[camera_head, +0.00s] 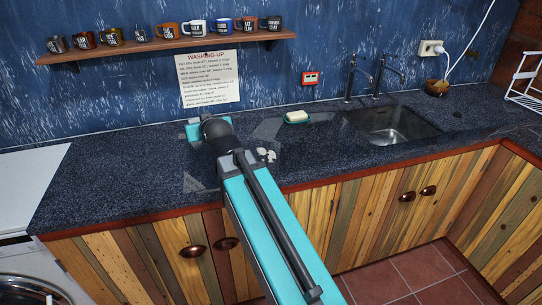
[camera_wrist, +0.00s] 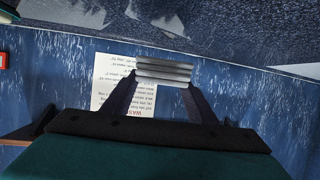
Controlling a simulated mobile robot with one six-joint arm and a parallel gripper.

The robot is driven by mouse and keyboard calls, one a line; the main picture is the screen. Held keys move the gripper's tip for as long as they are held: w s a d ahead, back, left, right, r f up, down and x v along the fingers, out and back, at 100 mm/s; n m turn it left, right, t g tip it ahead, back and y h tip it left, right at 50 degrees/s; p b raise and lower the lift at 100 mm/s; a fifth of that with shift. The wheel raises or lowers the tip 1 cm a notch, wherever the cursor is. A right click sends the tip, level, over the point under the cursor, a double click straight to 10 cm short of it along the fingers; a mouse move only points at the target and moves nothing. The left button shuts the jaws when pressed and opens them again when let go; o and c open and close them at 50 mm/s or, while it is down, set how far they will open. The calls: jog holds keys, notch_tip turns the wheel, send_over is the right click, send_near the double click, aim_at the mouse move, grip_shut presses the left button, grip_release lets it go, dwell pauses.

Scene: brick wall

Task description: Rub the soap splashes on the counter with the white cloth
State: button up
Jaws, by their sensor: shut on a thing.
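My gripper (camera_head: 208,129) is over the back left of the dark counter, in front of the wall notice; my arm hides part of it in the head view. In the wrist view, my gripper's fingers (camera_wrist: 161,92) are shut on a pale grey, layered thing (camera_wrist: 164,71), which looks like the white cloth folded up. Whether it touches the counter I cannot tell. White splashes (camera_head: 266,154) lie on the counter just right of my arm. A dull grey triangular patch (camera_head: 192,183) lies nearer the front edge, left of my arm; I cannot tell if it is soap.
A soap bar on a green dish (camera_head: 297,118) stands right of the splashes, with the sink (camera_head: 393,124) beyond. A shelf of several mugs (camera_head: 165,40) hangs above the notice (camera_head: 209,79). A white rack (camera_head: 525,82) stands far right. The counter's left front is clear.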

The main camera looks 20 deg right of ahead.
jog(key=shift+d, duration=0.45)
jog(key=shift+d, duration=0.6)
jog(key=shift+w, duration=0.1)
